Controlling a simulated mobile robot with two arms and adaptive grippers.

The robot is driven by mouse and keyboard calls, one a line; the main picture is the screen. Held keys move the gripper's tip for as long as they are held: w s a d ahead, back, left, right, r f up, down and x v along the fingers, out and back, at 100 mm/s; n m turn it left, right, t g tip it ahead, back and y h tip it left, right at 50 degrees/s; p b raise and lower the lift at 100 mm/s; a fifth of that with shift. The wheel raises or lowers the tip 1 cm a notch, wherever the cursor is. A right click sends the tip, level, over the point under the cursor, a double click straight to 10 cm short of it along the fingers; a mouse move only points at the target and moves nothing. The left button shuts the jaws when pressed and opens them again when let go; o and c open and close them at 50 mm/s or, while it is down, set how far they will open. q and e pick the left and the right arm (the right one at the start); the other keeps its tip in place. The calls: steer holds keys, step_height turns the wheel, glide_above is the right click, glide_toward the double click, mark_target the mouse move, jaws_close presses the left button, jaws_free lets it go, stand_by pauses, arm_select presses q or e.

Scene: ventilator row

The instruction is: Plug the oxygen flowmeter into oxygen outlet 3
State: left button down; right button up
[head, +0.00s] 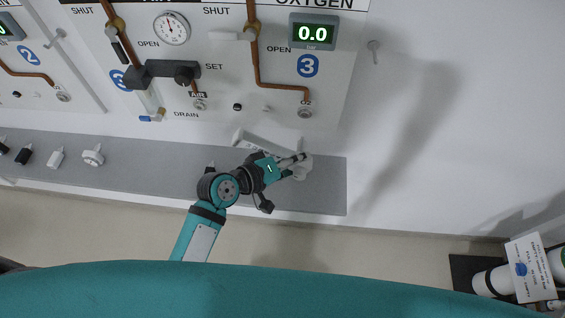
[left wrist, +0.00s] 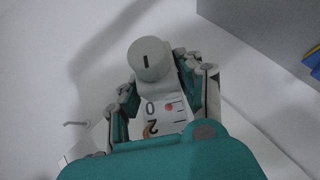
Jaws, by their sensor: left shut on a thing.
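The oxygen flowmeter (left wrist: 150,62) is white, with a round knob-like end bearing a dark mark, and an "O 2" label with a red dot in the left wrist view. My left gripper (left wrist: 158,92) is shut on it, with fingers on both sides. In the head view the gripper (head: 291,167) and the pale flowmeter (head: 304,168) are in front of the grey shelf strip, below the panel. Oxygen outlet 3 (head: 304,113) is a round metal socket at the end of a copper pipe, under the blue 3 sign; nothing is plugged into it. My right gripper is not in view.
The grey shelf (head: 135,180) runs below the panel, with several small fittings (head: 92,156) at its left. A white piece (head: 262,142) is just behind my gripper. The 0.0 display (head: 312,33) is above outlet 3.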

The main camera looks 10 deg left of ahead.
arm_select(q)
steer(key=shift+r, duration=0.25)
steer(key=shift+w, duration=0.1)
steer(key=shift+w+b, duration=0.4)
steer(key=shift+w, duration=0.45)
steer(key=shift+w+f+b, duration=0.1)
steer(key=shift+w+b, duration=0.8)
steer(key=shift+w, duration=1.15)
steer(key=shift+s, duration=0.1)
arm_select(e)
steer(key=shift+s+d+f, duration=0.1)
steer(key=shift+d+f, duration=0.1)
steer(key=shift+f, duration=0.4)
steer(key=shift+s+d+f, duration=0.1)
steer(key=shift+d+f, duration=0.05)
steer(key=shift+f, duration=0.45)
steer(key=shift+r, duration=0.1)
arm_select(q)
steer(key=shift+w+p, duration=0.2)
steer(key=shift+p, duration=0.15)
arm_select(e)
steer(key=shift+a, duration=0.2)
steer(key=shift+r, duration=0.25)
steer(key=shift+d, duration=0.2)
